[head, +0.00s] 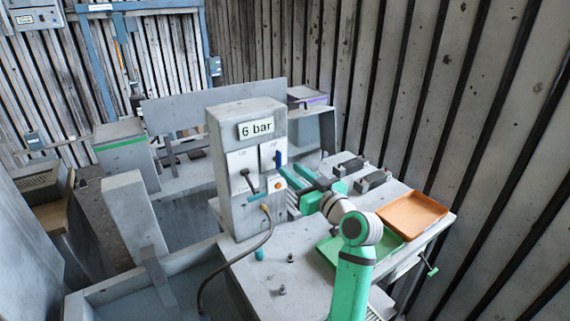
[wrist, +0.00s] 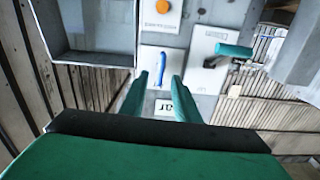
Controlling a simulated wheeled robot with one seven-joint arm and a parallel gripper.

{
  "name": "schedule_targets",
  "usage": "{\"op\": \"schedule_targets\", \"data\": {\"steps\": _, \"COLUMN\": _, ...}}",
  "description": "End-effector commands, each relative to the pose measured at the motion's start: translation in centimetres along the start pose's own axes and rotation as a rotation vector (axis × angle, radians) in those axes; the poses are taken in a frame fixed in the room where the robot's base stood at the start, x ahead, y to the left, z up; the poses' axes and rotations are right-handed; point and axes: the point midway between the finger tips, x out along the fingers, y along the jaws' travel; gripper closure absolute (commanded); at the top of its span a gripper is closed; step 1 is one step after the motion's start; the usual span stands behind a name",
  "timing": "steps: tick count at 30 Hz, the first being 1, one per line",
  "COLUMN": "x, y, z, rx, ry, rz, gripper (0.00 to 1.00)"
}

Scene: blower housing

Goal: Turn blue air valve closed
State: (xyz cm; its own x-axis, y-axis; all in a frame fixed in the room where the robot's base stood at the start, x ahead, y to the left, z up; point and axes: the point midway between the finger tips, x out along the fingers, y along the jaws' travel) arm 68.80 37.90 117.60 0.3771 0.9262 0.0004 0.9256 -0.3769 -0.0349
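The blue air valve handle (head: 278,159) is on a white plate on the front of the grey housing (head: 238,212), below the "6 bar" label. In the wrist view the blue handle (wrist: 162,64) points nearly straight up and down the picture, slightly tilted. My gripper (head: 288,172) is in front of the housing's right side. In the wrist view my gripper's (wrist: 160,76) two green fingers are apart, with the blue handle showing in the gap between their tips. The gripper is open and holds nothing. I cannot tell whether the fingers touch the handle or plate.
An orange button (wrist: 161,27) is close to the valve plate. A teal-ended lever (wrist: 235,51) projects from the neighbouring plate. A grey open box (wrist: 95,57) is left in the wrist view. Orange (head: 413,213) and green (head: 331,248) trays lie on the bench. A hose (head: 236,254) hangs from the housing.

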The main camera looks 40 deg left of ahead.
Motion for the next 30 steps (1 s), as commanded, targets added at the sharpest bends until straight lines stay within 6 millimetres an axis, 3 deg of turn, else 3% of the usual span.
{"op": "schedule_targets", "data": {"steps": 3, "x": 2.2, "y": -0.1, "z": 0.0, "rx": 0.001, "ry": -0.001, "rz": -0.002, "gripper": 0.71}}
{"op": "schedule_targets", "data": {"steps": 9, "x": 4.5, "y": 0.3, "z": 0.0, "rx": 0.001, "ry": -0.001, "rz": 0.003, "gripper": 0.71}}
{"op": "schedule_targets", "data": {"steps": 23, "x": 5.5, "y": 0.3, "z": 0.0, "rx": 0.000, "ry": 0.000, "rz": 0.006, "gripper": 0.71}}
{"op": "schedule_targets", "data": {"steps": 27, "x": 5.6, "y": 0.2, "z": 0.0, "rx": 0.000, "ry": 0.000, "rz": 0.004, "gripper": 1.00}}
{"op": "schedule_targets", "data": {"steps": 30, "x": 5.6, "y": 0.2, "z": 0.0, "rx": 0.000, "ry": 0.000, "rz": 0.003, "gripper": 1.00}}
